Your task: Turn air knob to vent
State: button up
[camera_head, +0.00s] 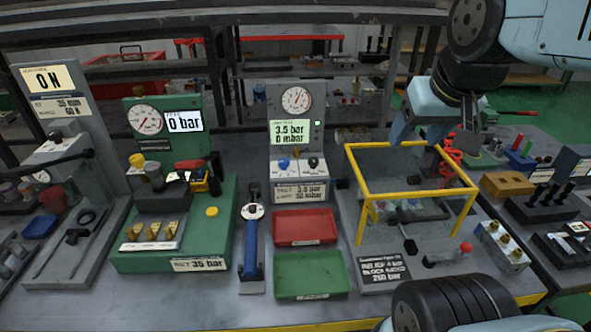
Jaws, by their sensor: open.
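A grey test panel (296,110) stands upright at the centre back, with a round gauge and a display reading 3.5 bar and 0 mbar. Low on its front are a blue knob (284,163) and a black knob (313,162), with a small pale part between them. Which one is the air knob, and its exact setting, I cannot tell at this size. My gripper (433,138) is open and empty, pointing down at the upper right, above the yellow frame and well right of the panel. It touches no knob.
A yellow frame (412,190) stands right of the panel. Red (304,227) and green (310,276) trays lie in front of the panel. A blue-handled tool (251,245) lies left of them. A green station (172,225) reading 0 bar is further left. Dark racks stand behind.

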aim_at(313, 161)
jog(key=z, duration=0.7)
jog(key=k, duration=1.05)
jog(key=u, duration=0.75)
jog(key=i, duration=1)
jog(key=z, duration=0.05)
